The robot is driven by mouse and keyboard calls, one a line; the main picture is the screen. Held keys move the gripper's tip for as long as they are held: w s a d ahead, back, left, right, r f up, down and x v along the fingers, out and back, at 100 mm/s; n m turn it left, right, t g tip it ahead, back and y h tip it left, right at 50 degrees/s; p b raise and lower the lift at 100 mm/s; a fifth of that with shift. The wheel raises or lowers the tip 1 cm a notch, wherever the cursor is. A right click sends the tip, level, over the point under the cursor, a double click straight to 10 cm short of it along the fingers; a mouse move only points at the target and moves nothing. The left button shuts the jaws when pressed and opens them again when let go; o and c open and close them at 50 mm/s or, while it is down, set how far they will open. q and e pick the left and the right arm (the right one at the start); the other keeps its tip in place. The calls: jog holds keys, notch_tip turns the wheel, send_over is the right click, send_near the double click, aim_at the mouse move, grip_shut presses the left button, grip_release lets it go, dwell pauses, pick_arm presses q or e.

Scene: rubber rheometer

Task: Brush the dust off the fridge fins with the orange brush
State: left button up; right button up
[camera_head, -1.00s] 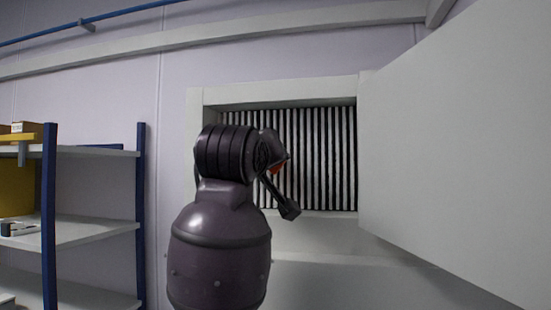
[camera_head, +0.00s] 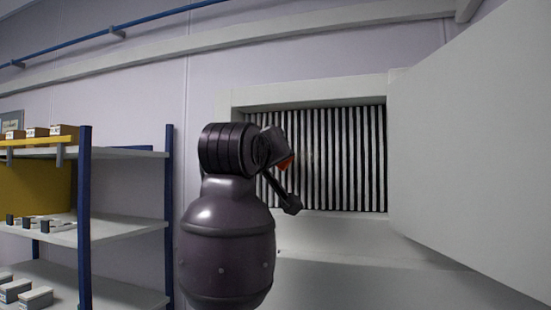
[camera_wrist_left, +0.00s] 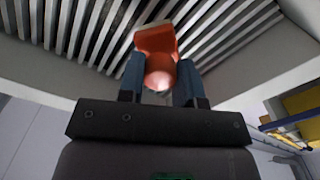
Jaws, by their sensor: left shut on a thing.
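The fridge fins (camera_head: 345,160) are upright dark and light strips in a recessed white frame; they also fill the top of the left wrist view (camera_wrist_left: 85,30). My left gripper (camera_wrist_left: 160,82) is shut on the orange brush (camera_wrist_left: 158,45), with one finger on each side of its rounded handle. The brush's wide end points at the fins; I cannot tell whether it touches them. In the head view a small orange part of the brush (camera_head: 286,163) shows beside my dark wrist, before the left part of the fins. My arm hides the rest. My right gripper is out of view.
A large white open door panel (camera_head: 470,170) stands right of the fins. A blue-post shelf (camera_head: 125,240) with boxes and a yellow bin (camera_head: 35,188) is at the left. A pale ledge (camera_head: 335,235) lies below the fins.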

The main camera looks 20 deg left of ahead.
pick_arm(q)
jog(key=shift+r, duration=0.3)
jog(key=d, duration=1.1)
jog(key=shift+s+d, duration=0.15)
jog(key=shift+d, duration=0.15)
dwell(0.6)
jog(key=s+b, duration=0.1)
jog(key=s, duration=0.5)
jog(key=shift+a+b, duration=0.15)
jog(key=shift+b, duration=0.2)
jog(key=shift+s, duration=0.15)
dwell(0.4)
jog(key=s, duration=0.2)
jog(key=shift+s, duration=0.35)
